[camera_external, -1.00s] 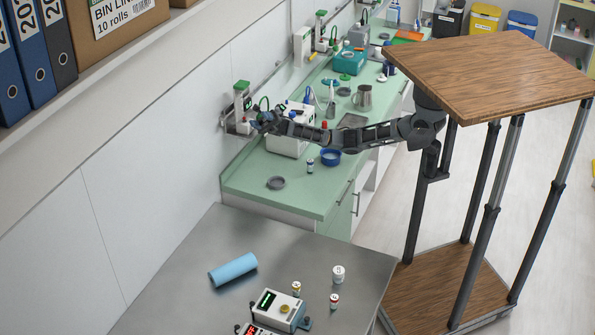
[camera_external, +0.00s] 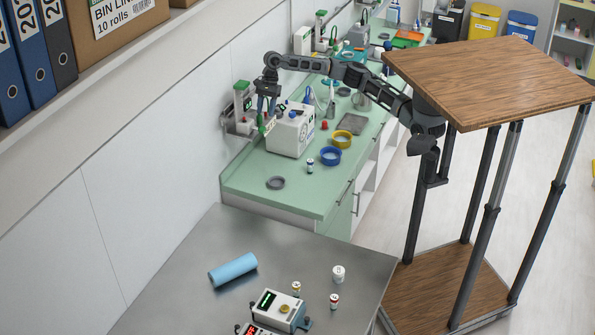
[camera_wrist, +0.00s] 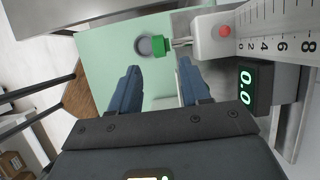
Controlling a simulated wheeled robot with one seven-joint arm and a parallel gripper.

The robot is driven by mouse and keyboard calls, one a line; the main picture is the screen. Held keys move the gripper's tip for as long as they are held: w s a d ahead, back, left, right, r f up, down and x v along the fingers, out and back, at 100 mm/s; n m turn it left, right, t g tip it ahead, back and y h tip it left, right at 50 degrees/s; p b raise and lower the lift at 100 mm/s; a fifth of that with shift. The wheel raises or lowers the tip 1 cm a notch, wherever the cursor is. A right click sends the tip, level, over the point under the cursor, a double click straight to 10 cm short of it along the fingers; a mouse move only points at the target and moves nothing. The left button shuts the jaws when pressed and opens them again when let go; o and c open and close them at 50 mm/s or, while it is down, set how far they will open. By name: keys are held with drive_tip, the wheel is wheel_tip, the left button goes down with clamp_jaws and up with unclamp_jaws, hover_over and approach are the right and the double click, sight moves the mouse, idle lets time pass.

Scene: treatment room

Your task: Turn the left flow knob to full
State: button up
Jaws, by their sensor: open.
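The near, left flowmeter (camera_external: 242,97) is a white and green unit on the wall rail. In the wrist view, its scale (camera_wrist: 275,30), white body with a red dot (camera_wrist: 212,34) and display reading 0.0 (camera_wrist: 246,86) show at the right. A green knob (camera_wrist: 164,46) sticks out from the body on a short metal stem. My gripper (camera_wrist: 160,72) is open and empty; its two blue fingers point towards the knob, which lies just beyond the tips, between them and nearer the right finger. In the external view, my gripper (camera_external: 264,117) hangs downward beside this flowmeter.
A white box device (camera_external: 290,134) stands close to the right of my gripper. A second flowmeter (camera_external: 320,32) is farther along the wall.

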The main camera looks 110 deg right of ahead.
sight(262, 130)
drive_tip(key=x, duration=0.7)
drive_tip(key=shift+w+a+f+p, duration=0.1)
drive_tip(key=shift+a+p, duration=0.05)
drive_tip(key=shift+p, duration=0.25)
drive_tip(key=shift+c, duration=0.5)
drive_tip(key=shift+f, duration=0.1)
clamp_jaws()
